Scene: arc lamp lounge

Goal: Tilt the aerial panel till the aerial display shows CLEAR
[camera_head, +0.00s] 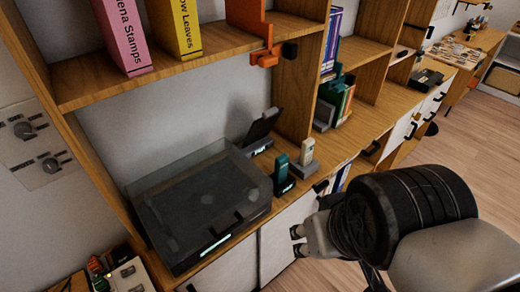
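A dark flat panel (264,124) leans tilted on a small dark base (257,147) at the back of the wooden shelf, right of the turntable; it looks like the aerial panel. A small light marking shows on the base's front, too small to read, so I cannot tell whether it is the display or says CLEAR. My gripper (298,241) is in front of the cabinet, below the shelf edge and well apart from the panel. Its two fingertips point left with a gap between them, and nothing is held. My wrist hides part of the cabinet front.
A turntable with a clear dark lid (200,200) fills the shelf's left. A green handset (281,170) and a pale handset (307,152) stand in cradles before the panel. An orange bracket (265,58) hangs from the upper shelf. A wooden divider (297,100) stands right of the panel.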

